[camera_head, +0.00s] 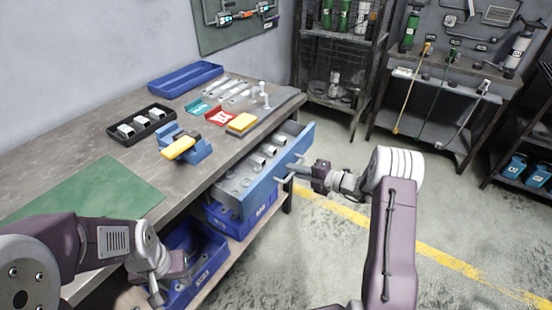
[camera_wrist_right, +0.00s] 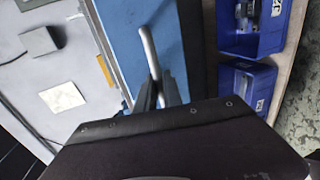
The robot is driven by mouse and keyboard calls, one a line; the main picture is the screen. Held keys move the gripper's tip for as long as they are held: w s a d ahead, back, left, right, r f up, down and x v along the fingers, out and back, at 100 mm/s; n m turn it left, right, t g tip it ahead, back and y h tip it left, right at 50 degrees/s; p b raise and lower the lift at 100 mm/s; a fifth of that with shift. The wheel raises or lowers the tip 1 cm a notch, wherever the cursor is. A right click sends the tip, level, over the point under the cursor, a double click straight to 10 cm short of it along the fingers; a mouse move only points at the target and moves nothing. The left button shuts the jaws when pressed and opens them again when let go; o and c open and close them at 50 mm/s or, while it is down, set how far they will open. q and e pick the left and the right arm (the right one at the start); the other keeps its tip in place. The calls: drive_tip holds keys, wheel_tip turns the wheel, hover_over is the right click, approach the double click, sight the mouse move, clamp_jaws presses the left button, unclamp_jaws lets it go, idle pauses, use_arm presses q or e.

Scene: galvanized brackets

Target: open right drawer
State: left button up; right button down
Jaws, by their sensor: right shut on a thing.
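The right drawer (camera_head: 262,177) is pulled out from under the workbench, with its blue front toward the right and small metal parts inside. Its silver handle (camera_wrist_right: 149,52) runs along the blue front (camera_wrist_right: 122,30) in the right wrist view. My right gripper (camera_head: 298,171) is shut on this handle; its fingers (camera_wrist_right: 157,93) close around the bar's lower end in the wrist view. My left gripper (camera_head: 170,284) hangs at the bench's near edge, away from the drawer, and its fingers are too unclear to judge.
The workbench (camera_head: 70,150) carries a green mat (camera_head: 92,190), a black tray (camera_head: 118,137), a blue tray (camera_head: 185,80) and a blue-yellow fixture (camera_head: 188,147). Blue bins (camera_head: 205,262) stand on the shelf below the drawer. Open floor (camera_head: 330,250) lies to the right.

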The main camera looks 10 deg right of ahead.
drive_tip(key=f+p+v, duration=0.3)
drive_tip(key=p+v, duration=0.1)
drive_tip(key=v, duration=1)
drive_tip(key=shift+s+d+p, duration=0.3)
drive_tip(key=shift+p, duration=0.05)
drive_tip(key=c, duration=1.5)
unclamp_jaws()
drive_tip(key=shift+d, duration=0.1)
drive_tip(key=v, duration=0.9)
drive_tip(key=shift+p, duration=0.4)
